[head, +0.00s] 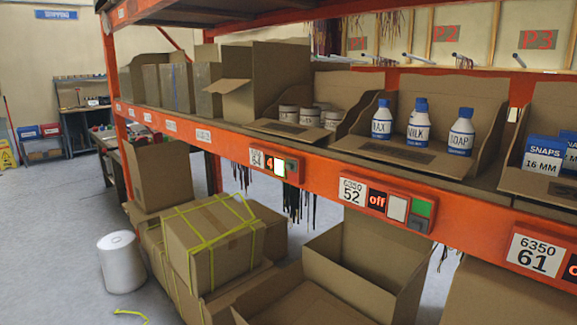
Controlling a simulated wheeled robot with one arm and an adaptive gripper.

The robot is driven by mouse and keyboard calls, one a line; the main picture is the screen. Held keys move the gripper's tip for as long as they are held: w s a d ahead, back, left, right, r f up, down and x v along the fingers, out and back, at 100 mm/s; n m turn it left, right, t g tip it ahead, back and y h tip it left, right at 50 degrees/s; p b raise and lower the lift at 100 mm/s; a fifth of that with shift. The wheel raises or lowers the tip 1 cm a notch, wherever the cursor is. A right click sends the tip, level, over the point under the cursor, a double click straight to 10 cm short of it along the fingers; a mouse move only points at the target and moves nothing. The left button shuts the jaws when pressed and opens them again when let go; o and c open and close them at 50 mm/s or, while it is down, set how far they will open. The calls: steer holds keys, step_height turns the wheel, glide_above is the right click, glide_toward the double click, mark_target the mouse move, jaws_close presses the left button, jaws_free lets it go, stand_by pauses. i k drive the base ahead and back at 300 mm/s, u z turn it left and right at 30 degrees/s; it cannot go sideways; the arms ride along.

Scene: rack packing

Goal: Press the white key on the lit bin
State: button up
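An orange shelf beam (320,185) carries number labels and small key modules. The module beside the label ending in 64 (257,160) has a display (269,163) with a red 4 and a bright white key (279,167); a dark greenish part sits at its right. The bin above it (290,130) is a cardboard box holding several small jars. The module beside label 6350 52 (352,192) reads "off" (377,201), with a duller white key (396,208) and a green key (421,208). My gripper is not in this view.
Label 6350 61 (533,254) is at the right, its module cut off by the edge. White bottles (460,135) with blue caps stand in the middle bin. Open cartons (365,250) and a yellow-strapped box (212,245) are below. A white roll (121,263) stands on open floor at left.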

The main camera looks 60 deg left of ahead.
mark_target(279, 163)
steer(key=u, duration=2.25)
